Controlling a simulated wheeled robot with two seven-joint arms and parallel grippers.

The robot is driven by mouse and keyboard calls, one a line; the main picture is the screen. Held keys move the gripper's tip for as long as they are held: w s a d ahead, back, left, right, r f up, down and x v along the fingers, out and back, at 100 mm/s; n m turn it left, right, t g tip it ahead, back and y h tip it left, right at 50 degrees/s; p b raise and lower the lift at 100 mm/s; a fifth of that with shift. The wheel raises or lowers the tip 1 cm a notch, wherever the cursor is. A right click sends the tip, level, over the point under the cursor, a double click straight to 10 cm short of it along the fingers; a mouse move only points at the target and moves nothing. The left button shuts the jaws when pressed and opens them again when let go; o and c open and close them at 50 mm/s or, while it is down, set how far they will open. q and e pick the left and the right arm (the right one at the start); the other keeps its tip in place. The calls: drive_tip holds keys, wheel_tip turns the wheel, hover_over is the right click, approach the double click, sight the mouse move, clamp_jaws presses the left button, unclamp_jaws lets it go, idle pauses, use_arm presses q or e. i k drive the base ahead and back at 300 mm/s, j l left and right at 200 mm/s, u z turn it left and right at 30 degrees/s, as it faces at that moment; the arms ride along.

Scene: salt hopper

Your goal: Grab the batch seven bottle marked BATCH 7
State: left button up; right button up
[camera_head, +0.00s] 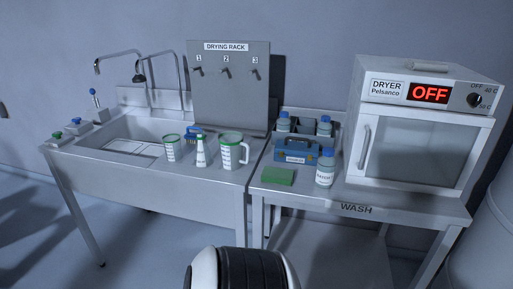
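A bottle (325,169) with a blue cap and a white label stands upright near the front of the right-hand table marked WASH. Its label print is too small to read surely. Two more blue-capped bottles, one at the left (283,124) and one at the right (324,128), stand behind the blue box; their labels are too small to read. I cannot tell which bottle is marked BATCH 7. Neither of my grippers is in view.
A blue box (290,155) and a green pad (278,176) lie left of the front bottle. The dryer (428,88), showing OFF, stands to its right with its door shut. Measuring jugs (231,150) and a flask (201,155) stand by the sink (105,165).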

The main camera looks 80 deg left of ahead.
sight(326, 162)
drive_tip(key=u, duration=2.2)
